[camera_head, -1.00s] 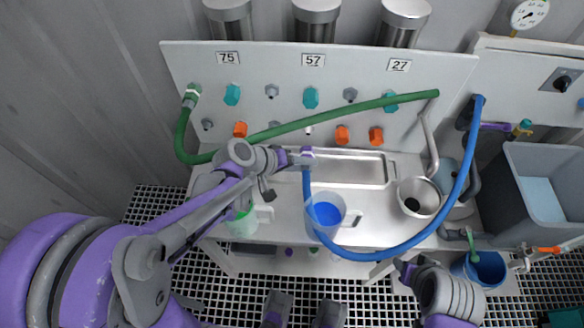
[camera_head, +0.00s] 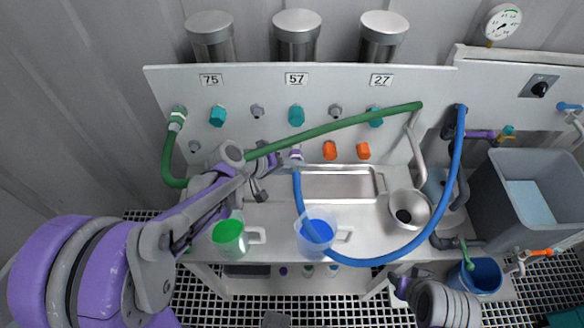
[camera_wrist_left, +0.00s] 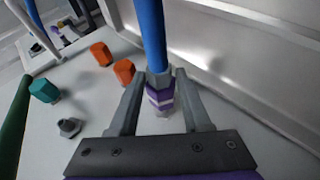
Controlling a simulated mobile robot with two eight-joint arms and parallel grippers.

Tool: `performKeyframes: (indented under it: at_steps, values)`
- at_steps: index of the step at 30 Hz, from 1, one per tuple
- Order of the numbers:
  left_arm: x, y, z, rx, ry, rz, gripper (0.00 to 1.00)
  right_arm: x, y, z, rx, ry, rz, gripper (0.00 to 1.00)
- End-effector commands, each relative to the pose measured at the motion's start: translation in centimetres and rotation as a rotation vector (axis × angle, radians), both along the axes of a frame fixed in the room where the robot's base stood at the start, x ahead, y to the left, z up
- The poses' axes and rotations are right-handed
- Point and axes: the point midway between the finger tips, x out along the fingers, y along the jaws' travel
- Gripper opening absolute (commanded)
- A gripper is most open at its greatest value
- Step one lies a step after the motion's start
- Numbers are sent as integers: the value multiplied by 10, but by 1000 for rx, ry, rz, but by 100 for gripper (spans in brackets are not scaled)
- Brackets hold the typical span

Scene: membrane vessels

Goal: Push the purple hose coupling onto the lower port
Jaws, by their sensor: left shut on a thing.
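The purple hose coupling (camera_head: 296,154) is on the end of the blue hose (camera_head: 350,262), close to the upright panel below the label 57. In the left wrist view, the coupling (camera_wrist_left: 160,97) has purple and white bands and sits between the two fingers of my left gripper (camera_wrist_left: 162,112). My left gripper (camera_head: 292,162) is shut on it. The coupling's end is at or very near the panel face. The lower port is hidden behind it, and I cannot tell whether the coupling is seated.
Orange caps (camera_head: 330,150) and teal caps (camera_head: 296,115) stand out from the panel. A green hose (camera_head: 330,126) crosses in front of it. A green-filled jug (camera_head: 229,238) and a blue-filled jug (camera_head: 316,234) stand on the bench below, beside a metal tray (camera_head: 340,196).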

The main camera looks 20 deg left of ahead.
Motion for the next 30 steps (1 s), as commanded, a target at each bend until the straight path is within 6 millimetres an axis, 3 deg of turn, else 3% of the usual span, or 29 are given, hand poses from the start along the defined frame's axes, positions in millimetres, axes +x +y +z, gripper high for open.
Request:
performKeyframes:
  at_steps: [30]
  values:
    - [15, 4, 0, 0, 0, 0, 0, 0, 0, -1, 0, 0, 0, 50]
